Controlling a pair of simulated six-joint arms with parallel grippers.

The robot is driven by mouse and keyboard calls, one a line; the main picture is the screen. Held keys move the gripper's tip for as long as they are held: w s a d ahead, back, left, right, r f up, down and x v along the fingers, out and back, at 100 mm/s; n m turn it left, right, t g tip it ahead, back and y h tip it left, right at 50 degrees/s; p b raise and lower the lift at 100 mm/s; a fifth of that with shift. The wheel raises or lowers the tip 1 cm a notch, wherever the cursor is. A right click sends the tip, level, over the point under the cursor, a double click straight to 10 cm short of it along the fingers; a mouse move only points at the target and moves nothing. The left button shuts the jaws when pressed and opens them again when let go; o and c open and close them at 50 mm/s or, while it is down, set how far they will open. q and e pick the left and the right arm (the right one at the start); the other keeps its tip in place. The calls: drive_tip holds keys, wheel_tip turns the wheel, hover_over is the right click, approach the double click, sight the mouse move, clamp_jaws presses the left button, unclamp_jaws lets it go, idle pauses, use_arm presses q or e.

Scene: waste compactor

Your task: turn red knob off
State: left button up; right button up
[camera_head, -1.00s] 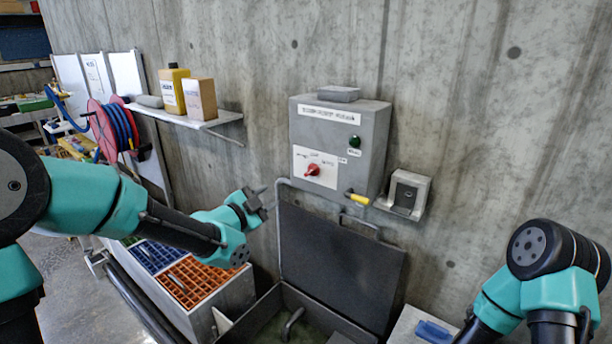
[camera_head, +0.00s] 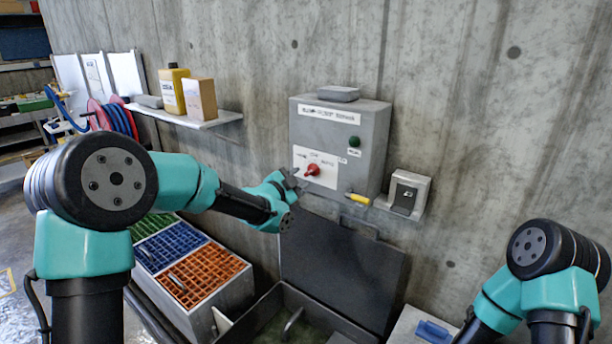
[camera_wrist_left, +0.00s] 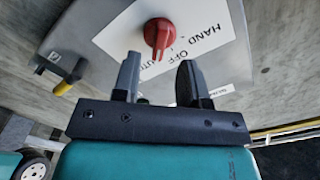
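The red knob (camera_head: 312,169) sits on a white label plate on the front of a grey control box (camera_head: 372,150) on the concrete wall. In the left wrist view the red knob (camera_wrist_left: 159,33) shows just beyond the fingertips, near the words OFF, HAND and AUTO. My left gripper (camera_head: 296,178) is just left of the knob in the head view. Its two fingers (camera_wrist_left: 157,68) are apart with nothing between them, and they do not appear to touch the knob. Only my right arm's links show at the lower right; its gripper is out of view.
A green button (camera_head: 354,141) and a yellow-handled part (camera_head: 359,198) are on the box. An open dark lid (camera_head: 345,270) stands below it. A shelf (camera_head: 215,119) with a yellow bottle (camera_head: 173,90) is at left. Coloured crates (camera_head: 205,277) stand at lower left.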

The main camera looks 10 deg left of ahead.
sight(308, 173)
use_arm(q)
drive_tip(key=shift+x, duration=2.1)
drive_tip(key=shift+c, duration=0.2)
clamp_jaws()
